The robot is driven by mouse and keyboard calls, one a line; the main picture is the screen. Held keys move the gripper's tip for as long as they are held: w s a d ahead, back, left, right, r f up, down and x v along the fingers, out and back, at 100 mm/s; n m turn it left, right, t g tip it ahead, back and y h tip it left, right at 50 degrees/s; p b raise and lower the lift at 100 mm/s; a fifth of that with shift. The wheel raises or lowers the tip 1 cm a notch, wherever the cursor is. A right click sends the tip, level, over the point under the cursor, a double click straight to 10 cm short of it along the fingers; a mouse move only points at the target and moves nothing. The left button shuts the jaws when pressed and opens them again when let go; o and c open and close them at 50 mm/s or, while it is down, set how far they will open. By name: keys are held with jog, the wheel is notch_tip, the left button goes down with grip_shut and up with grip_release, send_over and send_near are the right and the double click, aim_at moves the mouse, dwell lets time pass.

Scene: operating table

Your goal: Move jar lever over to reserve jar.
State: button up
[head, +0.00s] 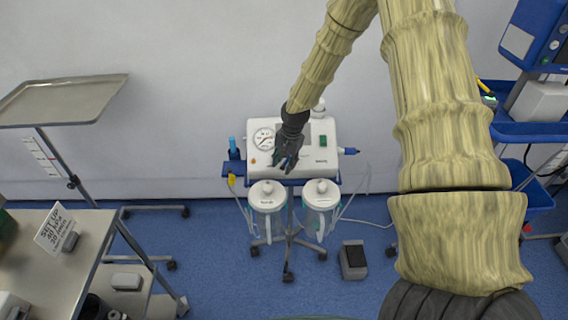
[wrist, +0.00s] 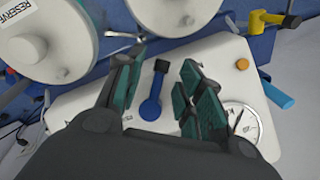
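The jar lever (wrist: 151,107) is blue with a round hub and a black tip; in the wrist view it lies on the white panel, its tip toward the jars. My gripper (wrist: 160,78) is open, its teal-padded fingers on either side of the lever with visible gaps. The reserve jar (wrist: 52,38), labelled RESERVE, is at the wrist view's upper left; in the head view it is the right jar (head: 321,193). The other jar (head: 267,194) is at left there. My gripper (head: 288,155) hides the lever in the head view.
The white suction unit (head: 321,155) carries a gauge (head: 263,139) and stands on a wheeled stand against the wall. A yellow-handled fitting (wrist: 275,20) and an orange knob (wrist: 242,64) are near my right finger. A foot pedal (head: 353,260) lies on the floor.

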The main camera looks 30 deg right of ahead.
jog(key=shift+w+f, duration=0.1)
jog(key=shift+f, duration=0.4)
grip_shut()
